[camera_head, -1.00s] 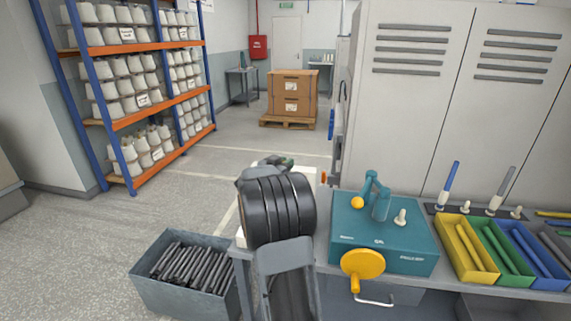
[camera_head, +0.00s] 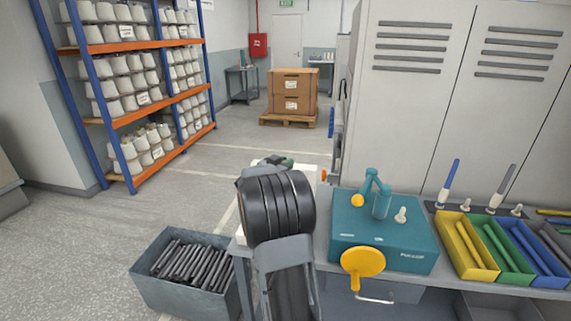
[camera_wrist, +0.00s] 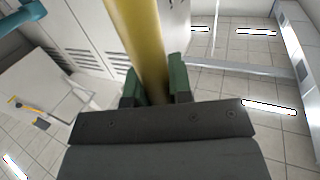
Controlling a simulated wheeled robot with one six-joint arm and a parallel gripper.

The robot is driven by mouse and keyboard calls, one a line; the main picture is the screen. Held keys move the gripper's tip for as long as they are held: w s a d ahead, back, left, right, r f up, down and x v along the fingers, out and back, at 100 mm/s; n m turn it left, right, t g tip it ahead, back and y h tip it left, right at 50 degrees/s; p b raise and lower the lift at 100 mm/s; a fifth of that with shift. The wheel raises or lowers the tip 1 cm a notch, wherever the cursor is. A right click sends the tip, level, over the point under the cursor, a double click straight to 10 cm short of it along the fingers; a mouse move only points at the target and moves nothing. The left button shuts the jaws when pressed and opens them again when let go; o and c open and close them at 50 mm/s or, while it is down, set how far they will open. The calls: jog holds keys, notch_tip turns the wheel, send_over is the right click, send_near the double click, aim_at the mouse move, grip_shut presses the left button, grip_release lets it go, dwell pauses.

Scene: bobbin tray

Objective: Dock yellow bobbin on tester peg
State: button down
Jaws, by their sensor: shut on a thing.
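The yellow bobbin (camera_wrist: 140,38) is a long yellow tube. In the wrist view it stands between the green fingers of my gripper (camera_wrist: 156,84), which is shut on it; its far end runs out of the picture. In the head view my own arm hides the bobbin and most of the gripper. The tester (camera_head: 350,226) is a teal box on the bench, right of my arm. A short white peg (camera_head: 401,216) stands bare on its top, beside a teal bent arm (camera_head: 381,207) with an orange ball.
A yellow crank (camera_head: 362,262) sticks out of the tester's front. Right of it are yellow (camera_head: 455,257), green and blue trays. Behind them a blue-handled bobbin (camera_head: 451,183), a grey one (camera_head: 502,187) and white pegs stand. A grey bin (camera_head: 190,290) of dark rods stands lower left.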

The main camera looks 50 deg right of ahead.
jog(key=shift+f, duration=0.4)
jog(key=c, duration=1.3)
grip_release()
jog(key=shift+a, duration=0.1)
jog(key=shift+s+a+r+p, duration=0.1)
jog(key=shift+s+a+p, duration=0.2)
jog(key=shift+a, duration=1.5)
jog(key=shift+s+a+r+p, duration=0.1)
jog(key=shift+s+a+p, duration=0.2)
jog(key=shift+a, duration=1.45)
jog(key=shift+s+a+r+p, duration=0.1)
jog(key=shift+s+a+p, duration=0.2)
jog(key=shift+a, duration=1.5)
